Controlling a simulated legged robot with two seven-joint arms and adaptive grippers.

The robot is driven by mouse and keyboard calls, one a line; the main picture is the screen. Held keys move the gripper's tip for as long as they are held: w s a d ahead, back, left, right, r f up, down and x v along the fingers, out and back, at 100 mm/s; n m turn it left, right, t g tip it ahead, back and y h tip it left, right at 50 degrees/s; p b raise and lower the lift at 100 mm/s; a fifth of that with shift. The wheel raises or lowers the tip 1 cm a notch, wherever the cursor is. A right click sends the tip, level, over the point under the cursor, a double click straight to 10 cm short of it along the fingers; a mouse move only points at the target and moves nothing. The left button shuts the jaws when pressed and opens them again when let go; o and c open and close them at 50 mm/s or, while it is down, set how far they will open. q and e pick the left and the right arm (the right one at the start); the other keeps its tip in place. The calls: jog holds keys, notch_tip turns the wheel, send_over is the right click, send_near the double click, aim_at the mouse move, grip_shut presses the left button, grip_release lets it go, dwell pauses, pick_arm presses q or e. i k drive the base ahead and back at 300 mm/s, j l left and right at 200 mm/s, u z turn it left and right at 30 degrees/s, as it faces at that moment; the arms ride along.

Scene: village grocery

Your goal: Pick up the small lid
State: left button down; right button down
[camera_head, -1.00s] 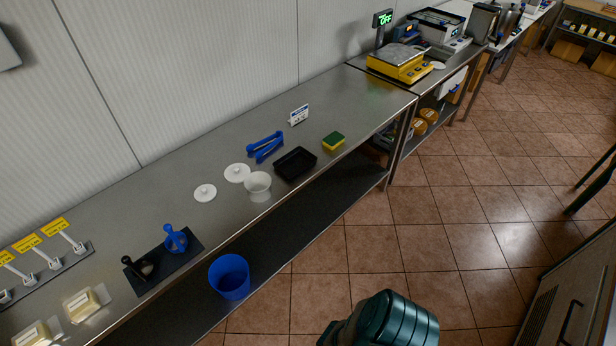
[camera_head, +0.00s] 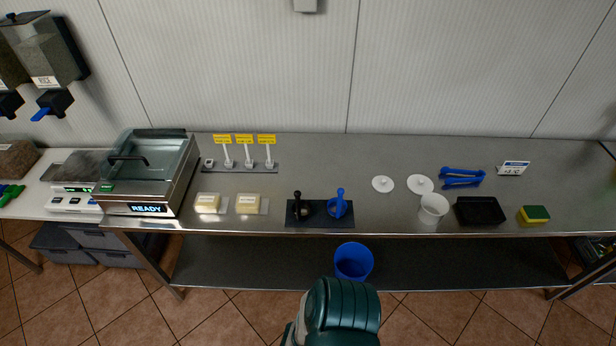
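Two white round lids with knobs lie flat on the steel table, right of its middle. The smaller lid (camera_head: 383,184) is on the left; the larger lid (camera_head: 420,184) is just right of it, with a narrow gap between them. A white cup (camera_head: 432,209) stands in front of the larger lid, near the table's front edge. A dark green rounded part of my own body shows at the bottom centre. Neither of my grippers is in view.
The steel table (camera_head: 330,160) has clear room behind the lids. Blue tongs (camera_head: 462,177), a black tray (camera_head: 480,211) and a sponge (camera_head: 534,214) lie to the right. A dark mat (camera_head: 320,222) with two handled tools lies left. A blue bin (camera_head: 353,262) is below.

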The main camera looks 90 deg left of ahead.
aim_at(382, 184)
jog(key=u, duration=2.5)
jog(key=z, duration=5.15)
jog(key=u, duration=2.65)
jog(key=j+u, duration=0.45)
jog(key=i+j+u, duration=0.2)
jog(key=u, duration=0.25)
jog(key=i+j+u, duration=0.2)
jog(key=j+u, duration=0.3)
jog(key=l, duration=0.05)
